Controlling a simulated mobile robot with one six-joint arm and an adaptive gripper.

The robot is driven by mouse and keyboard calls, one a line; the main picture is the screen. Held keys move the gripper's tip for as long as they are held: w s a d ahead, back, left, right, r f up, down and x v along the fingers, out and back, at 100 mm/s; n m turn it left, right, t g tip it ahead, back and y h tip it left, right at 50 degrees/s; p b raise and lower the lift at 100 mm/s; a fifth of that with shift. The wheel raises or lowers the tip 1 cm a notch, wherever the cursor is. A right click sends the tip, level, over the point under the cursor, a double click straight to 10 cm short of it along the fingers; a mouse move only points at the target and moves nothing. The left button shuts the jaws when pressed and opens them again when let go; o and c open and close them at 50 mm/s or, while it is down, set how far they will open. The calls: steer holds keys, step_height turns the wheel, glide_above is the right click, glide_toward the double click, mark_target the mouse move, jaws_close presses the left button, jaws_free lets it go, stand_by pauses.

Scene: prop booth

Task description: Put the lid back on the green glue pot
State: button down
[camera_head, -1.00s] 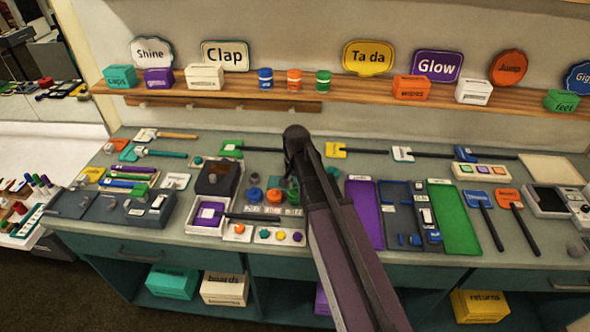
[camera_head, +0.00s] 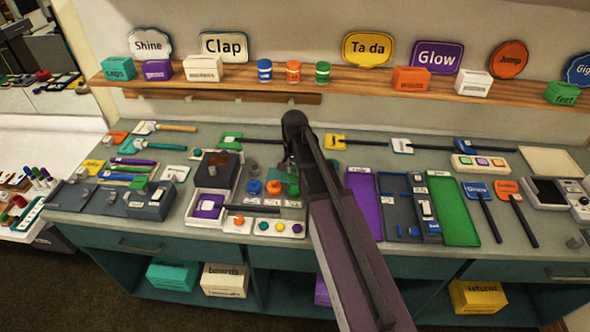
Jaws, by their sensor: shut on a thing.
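My gripper (camera_head: 287,165) is mostly hidden behind my dark arm, over the middle of the bench. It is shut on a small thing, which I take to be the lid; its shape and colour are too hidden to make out. The green glue pot (camera_head: 293,188) shows only in part beside my arm, just below my gripper in the picture. It stands in a row to the right of a blue pot (camera_head: 254,186) and an orange pot (camera_head: 273,188). I cannot tell whether the held thing touches the green pot.
A white tray with coloured dots (camera_head: 279,228) lies in front of the pots. A dark box (camera_head: 216,171) stands to their left. A purple tray (camera_head: 364,206) and a green tray (camera_head: 453,211) lie to the right of my arm. A shelf with boxes runs behind.

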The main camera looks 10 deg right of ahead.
steer(key=shift+f+b, duration=2.4)
steer(key=shift+f, duration=0.25)
steer(key=shift+f, duration=0.15)
stand_by(0.5)
stand_by(0.4)
steer(key=c, duration=0.5)
jaws_free()
steer(key=o, duration=0.5)
steer(key=shift+r, duration=0.2)
steer(key=shift+r+p, duration=3.35)
